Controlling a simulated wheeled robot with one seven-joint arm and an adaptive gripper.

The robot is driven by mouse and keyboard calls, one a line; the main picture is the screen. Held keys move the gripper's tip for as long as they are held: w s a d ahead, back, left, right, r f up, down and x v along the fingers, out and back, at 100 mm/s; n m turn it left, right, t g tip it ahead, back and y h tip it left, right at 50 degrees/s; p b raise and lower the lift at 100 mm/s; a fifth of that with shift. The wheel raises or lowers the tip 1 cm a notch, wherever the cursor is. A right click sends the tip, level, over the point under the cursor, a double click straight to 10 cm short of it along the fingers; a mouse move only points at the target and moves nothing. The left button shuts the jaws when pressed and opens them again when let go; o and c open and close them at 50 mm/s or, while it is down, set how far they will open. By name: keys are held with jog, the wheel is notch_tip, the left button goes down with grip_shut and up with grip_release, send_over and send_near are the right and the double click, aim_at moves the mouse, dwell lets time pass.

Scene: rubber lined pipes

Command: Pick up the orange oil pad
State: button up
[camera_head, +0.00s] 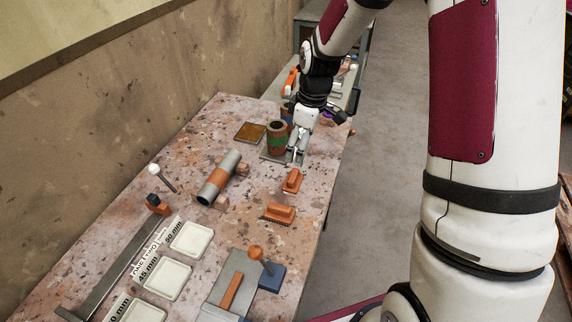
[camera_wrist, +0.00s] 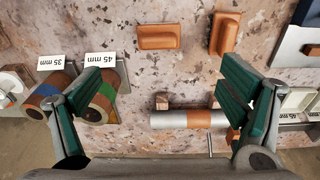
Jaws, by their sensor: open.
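Two orange pads with raised grips lie on the table in the head view: a farther one (camera_head: 292,181) and a nearer, bristle-edged one (camera_head: 279,213). I cannot tell for sure which is the oil pad. In the wrist view the farther pad (camera_wrist: 158,37) lies lengthwise at top centre, and the nearer pad (camera_wrist: 224,34) lies crosswise right of it. My gripper (camera_head: 296,160) is above the table's far part, beyond both pads. In the wrist view my gripper (camera_wrist: 163,68) has its green fingers spread wide, with nothing between them.
A grey pipe with an orange band (camera_head: 217,180) lies on blocks at the left. A green-banded roll (camera_head: 277,137) stands close beside my gripper. White trays (camera_head: 168,278) and an orange-knobbed tool (camera_head: 256,253) occupy the near end. Bare table surrounds the pads.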

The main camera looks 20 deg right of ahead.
aim_at(294, 175)
jog(key=shift+n, duration=0.3)
jog(key=f, duration=0.5)
jog(key=w+a+f+p, duration=0.1)
jog(key=f, duration=0.4)
jog(key=w+f, duration=0.1)
jog(key=f, duration=0.5)
jog(key=shift+a+p, duration=0.35)
jog(key=c, duration=1.3)
